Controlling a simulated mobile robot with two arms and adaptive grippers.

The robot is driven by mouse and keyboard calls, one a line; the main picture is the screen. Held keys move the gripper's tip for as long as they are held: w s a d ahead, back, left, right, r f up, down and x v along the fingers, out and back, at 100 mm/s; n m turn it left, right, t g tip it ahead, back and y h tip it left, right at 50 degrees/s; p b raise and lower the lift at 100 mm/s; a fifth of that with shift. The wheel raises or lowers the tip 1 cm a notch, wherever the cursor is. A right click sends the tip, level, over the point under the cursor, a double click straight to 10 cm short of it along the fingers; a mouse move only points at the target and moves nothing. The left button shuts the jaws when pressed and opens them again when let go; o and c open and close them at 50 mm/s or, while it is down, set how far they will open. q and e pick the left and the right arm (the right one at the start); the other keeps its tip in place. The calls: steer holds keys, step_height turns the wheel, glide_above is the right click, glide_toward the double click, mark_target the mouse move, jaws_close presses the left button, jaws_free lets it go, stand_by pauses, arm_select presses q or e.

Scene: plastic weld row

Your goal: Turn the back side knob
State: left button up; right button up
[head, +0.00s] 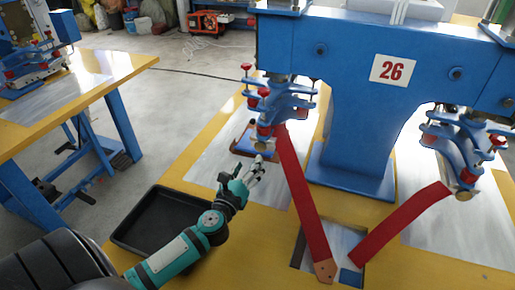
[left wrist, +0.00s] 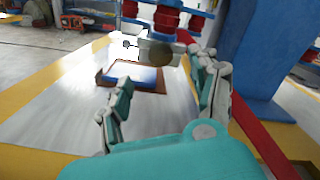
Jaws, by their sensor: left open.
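A blue clamp assembly (head: 278,100) with red knobs hangs from the left end of the blue machine. One red-topped knob (head: 246,67) stands at its far left side. I cannot tell for sure which one is the back side knob. My left gripper (head: 258,168) is open and empty, just below and in front of the clamp.
A blue-and-brown block (head: 243,140) lies on the metal plate behind my gripper. A red strip (head: 302,195) slopes from the clamp down to the table, close on the right. A black tray (head: 160,225) sits left. A second clamp (head: 462,145) and red strip (head: 402,220) are at right.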

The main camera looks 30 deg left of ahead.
mark_target(259, 147)
arm_select(q)
steer(key=x, duration=0.6)
steer(key=shift+w+a, duration=0.15)
steer(key=shift+w, duration=0.05)
steer(key=shift+w+a, duration=0.15)
steer(key=shift+w, duration=0.55)
steer(key=shift+c, duration=0.4)
steer(key=c, duration=1.1)
arm_select(e)
steer(key=shift+w+a+r, duration=0.2)
steer(key=shift+w+a, duration=0.05)
steer(key=shift+w, duration=0.5)
